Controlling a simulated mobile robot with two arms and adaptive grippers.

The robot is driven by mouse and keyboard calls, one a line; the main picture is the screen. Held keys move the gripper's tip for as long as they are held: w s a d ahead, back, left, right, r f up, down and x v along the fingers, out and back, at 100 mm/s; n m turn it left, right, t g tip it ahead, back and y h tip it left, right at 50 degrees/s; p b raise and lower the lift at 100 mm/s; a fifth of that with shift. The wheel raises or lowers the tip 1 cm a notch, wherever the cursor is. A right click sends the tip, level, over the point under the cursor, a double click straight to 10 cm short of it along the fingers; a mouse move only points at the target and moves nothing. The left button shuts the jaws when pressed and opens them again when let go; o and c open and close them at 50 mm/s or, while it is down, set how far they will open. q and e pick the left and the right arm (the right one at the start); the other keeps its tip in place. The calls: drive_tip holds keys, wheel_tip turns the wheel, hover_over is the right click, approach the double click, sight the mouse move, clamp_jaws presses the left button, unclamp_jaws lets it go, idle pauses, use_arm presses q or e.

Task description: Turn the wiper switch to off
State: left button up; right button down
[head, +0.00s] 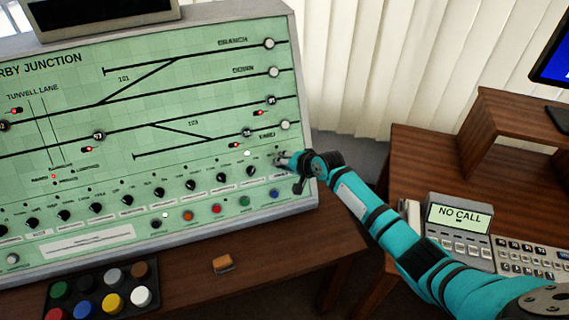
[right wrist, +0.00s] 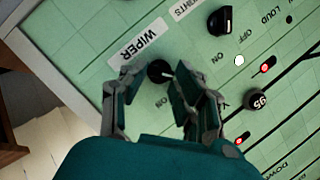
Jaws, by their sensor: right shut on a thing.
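The wiper switch (right wrist: 158,70) is a small black knob with a pale pointer mark. It sits beside the white WIPER label (right wrist: 138,44) on the green panel. In the right wrist view the pointer mark faces right, and an ON label shows below the knob. My right gripper (right wrist: 158,84) has its fingers on both sides of the knob and is shut on it. In the head view my right gripper (head: 283,160) is at the panel's lower right end and hides the switch. The OFF mark of this switch is not visible. My left gripper is not in view.
A black LIGHTS knob (right wrist: 220,20) is close by, with a lit white lamp (right wrist: 239,60). The panel (head: 200,110) carries a row of knobs and coloured buttons. A phone unit reading NO CALL (head: 459,218) stands on the right desk. Colored pushbuttons (head: 112,303) are in front.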

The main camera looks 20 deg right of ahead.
drive_tip(key=shift+f, duration=0.1)
drive_tip(key=c, duration=1)
unclamp_jaws()
drive_tip(key=v, duration=1.2)
